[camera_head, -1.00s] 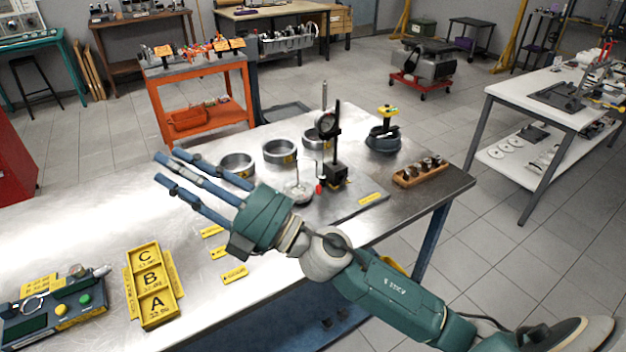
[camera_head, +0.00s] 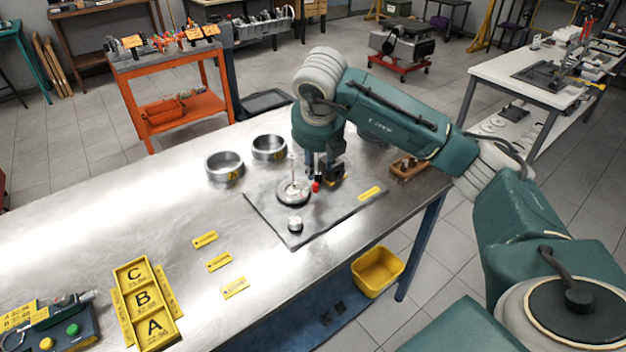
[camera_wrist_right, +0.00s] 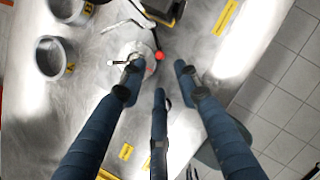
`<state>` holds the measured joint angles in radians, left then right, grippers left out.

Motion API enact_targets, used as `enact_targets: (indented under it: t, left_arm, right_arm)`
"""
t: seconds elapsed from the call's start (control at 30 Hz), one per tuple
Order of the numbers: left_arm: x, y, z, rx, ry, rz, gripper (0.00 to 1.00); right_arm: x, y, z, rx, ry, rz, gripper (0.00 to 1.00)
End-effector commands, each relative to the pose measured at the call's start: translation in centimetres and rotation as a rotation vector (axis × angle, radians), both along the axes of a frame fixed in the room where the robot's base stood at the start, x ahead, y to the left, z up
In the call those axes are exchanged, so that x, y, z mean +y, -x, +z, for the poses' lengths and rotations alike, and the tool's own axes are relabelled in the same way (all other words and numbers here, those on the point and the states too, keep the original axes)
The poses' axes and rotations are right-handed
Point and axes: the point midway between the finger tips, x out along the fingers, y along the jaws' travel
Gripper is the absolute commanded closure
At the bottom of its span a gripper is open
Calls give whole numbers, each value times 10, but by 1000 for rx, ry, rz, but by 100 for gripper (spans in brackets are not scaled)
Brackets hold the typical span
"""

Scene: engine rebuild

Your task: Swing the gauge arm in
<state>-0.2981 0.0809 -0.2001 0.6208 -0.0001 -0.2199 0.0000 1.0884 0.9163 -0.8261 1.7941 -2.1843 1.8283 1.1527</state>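The gauge stand's black base (camera_head: 330,174) is on the grey plate (camera_head: 274,220), mostly behind my right gripper; its dial and post are hidden in the head view. A red knob (camera_head: 316,187) shows beside the base, next to a round silver dish (camera_head: 293,192). My right gripper (camera_head: 319,170) points down over the stand. In the wrist view its blue fingers (camera_wrist_right: 160,74) are spread apart, with the red knob (camera_wrist_right: 159,56) just beyond the gap between their tips. I see nothing held, and cannot tell whether a finger touches the gauge arm. My left gripper is out of view.
Two metal rings (camera_head: 225,166) stand behind the plate. A small silver cylinder (camera_head: 295,224) is on the plate's front part. A wooden block (camera_head: 408,168) sits at the right. A yellow A-B-C tray (camera_head: 143,300) is front left; the table between is mostly clear.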

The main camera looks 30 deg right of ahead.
Motion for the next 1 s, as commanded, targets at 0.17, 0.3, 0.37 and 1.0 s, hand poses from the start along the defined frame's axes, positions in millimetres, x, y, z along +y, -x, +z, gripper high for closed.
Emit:
enact_targets:
  t: [0.17,0.3,0.37,1.0]
  left_arm:
    - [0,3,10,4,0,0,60]
    - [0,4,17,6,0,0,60]
    - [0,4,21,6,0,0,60]
    - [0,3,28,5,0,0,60]
  right_arm:
    - [-5,-7,-25,7,-1,1,68]
    - [-10,-16,-50,7,-2,3,68]
    - [-12,-20,-60,7,-2,4,68]
    - [-18,-33,-96,1,-4,7,72]
